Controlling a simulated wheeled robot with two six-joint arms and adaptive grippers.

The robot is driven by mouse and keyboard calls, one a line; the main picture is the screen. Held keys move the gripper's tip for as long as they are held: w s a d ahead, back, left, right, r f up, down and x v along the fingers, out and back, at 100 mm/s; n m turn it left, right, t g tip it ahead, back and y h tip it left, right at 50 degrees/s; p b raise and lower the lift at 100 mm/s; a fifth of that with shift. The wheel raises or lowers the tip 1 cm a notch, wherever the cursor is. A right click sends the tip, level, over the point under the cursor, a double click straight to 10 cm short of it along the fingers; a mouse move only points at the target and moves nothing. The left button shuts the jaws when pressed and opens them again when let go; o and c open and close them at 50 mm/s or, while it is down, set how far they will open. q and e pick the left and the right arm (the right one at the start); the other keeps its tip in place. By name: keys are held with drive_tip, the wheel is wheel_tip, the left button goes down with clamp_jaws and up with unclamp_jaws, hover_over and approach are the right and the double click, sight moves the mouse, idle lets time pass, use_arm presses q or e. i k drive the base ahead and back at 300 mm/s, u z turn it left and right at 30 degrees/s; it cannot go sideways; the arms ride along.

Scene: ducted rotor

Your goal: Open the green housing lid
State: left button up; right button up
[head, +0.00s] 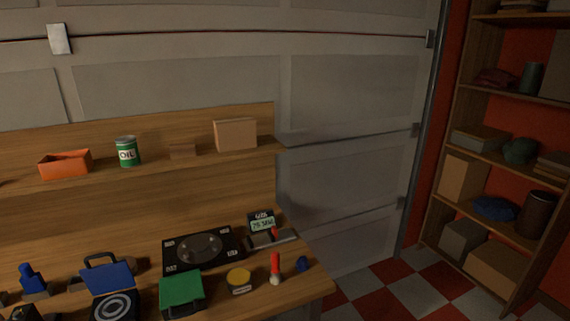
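A green housing lid (181,290) sits on a dark box-like housing (186,311) near the front edge of the workbench, at the lower middle of the head view. The lid appears to lie closed over the housing. A dark handle or latch seems to show at its front right, but it is too dim to be sure. Neither of my grippers is in the head view, so nothing touches the lid there.
Left of it stands a blue-lidded case (108,278), lid raised, with a ringed disc. A black plate (203,249) lies behind. A shelf (210,153) runs above the bench (310,285).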

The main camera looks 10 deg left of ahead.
sight(183, 287)
drive_tip(key=u, duration=1.05)
